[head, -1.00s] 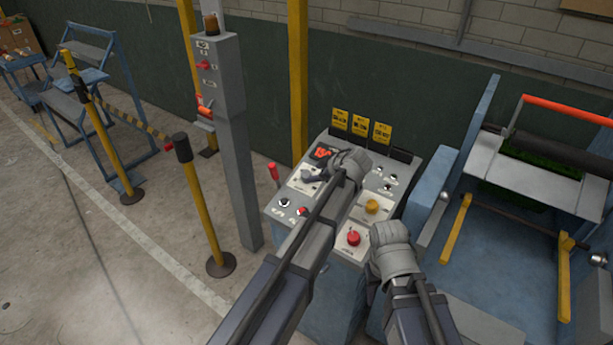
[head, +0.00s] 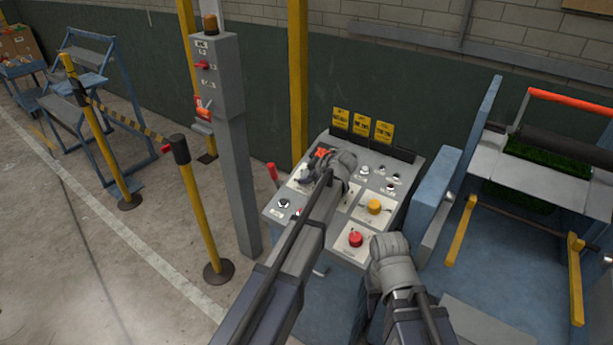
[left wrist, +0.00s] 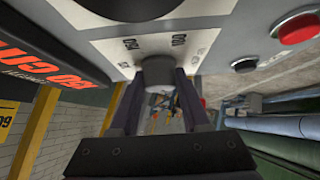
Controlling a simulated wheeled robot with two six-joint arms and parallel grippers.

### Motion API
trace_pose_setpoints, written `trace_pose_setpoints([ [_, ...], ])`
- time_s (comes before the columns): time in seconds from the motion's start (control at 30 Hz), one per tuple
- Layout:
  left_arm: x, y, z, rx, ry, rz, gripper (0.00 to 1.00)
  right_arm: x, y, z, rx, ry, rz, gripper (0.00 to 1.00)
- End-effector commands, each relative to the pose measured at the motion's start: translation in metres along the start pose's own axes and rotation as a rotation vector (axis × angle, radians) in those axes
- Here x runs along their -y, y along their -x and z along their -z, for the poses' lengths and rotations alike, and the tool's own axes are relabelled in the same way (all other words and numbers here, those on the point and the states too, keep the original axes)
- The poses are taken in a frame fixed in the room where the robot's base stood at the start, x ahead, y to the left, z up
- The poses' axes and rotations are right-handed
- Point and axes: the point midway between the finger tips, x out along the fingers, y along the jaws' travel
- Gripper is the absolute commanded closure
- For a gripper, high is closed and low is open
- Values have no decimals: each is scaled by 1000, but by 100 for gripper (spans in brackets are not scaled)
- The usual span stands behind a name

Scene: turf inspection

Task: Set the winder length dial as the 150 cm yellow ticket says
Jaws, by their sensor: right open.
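A grey control console (head: 345,265) stands ahead, with several yellow tickets (head: 362,122) along its back edge; their print is too small to read. My left gripper (head: 312,168) reaches over the console's upper left and hides most of the dial there. In the left wrist view a dark round knob (left wrist: 158,70) sits between the two fingertips, on a white plate (left wrist: 120,47) with printed numbers. The fingers lie close along both sides of the knob; whether they press on it is unclear. My right gripper (head: 386,242) is low, beside the console's right front; its fingertips are hidden.
A red button (head: 355,239) and a yellow button (head: 374,207) stand up from the console near my arms. A grey post (head: 235,170) and a barrier post (head: 200,215) are left. A blue machine frame (head: 436,205) is close on the right.

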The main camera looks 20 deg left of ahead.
Motion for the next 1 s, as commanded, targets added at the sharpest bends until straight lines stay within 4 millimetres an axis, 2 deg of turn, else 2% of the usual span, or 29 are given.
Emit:
trace_pose_setpoints([
  [0.03,0,0,0,0,0,0,65,0,0,0,0,0,0,50],
  [0.3,0,0,0,0,0,0,95,0,0,0,0,0,0,50],
  [0.37,0,0,0,0,0,0,100,0,0,0,0,0,0,50],
  [0.73,2,0,-1,1,-35,-34,100,0,-4,0,0,0,0,50],
  [1.0,6,0,-1,0,-169,-169,100,2,-16,1,0,0,0,50],
])
